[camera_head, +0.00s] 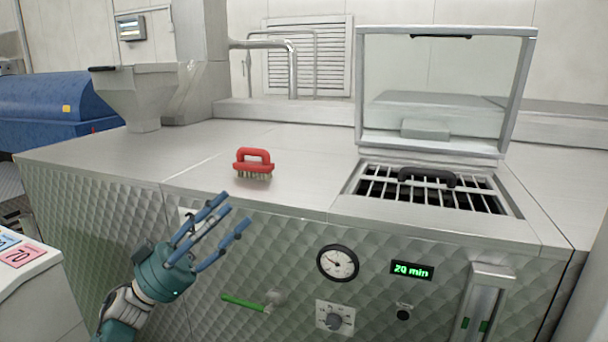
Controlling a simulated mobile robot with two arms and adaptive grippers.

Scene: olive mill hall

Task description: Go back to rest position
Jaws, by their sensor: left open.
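My left gripper (222,230) is teal with blue fingers. It is open and empty, in front of the metal machine's (110,150) quilted front panel. Its fingers point up and to the right, below and left of a red brush (253,161). The brush stands bristles down on the steel top, apart from the gripper. My right gripper is not in view.
A framed clear lid (448,37) stands open at the right, above a grated opening (395,184) with a black handle. A gauge (338,263), a green "20 min" display (412,271), a knob (333,321) and a green lever (243,302) are on the front. A hopper (140,95) stands back left.

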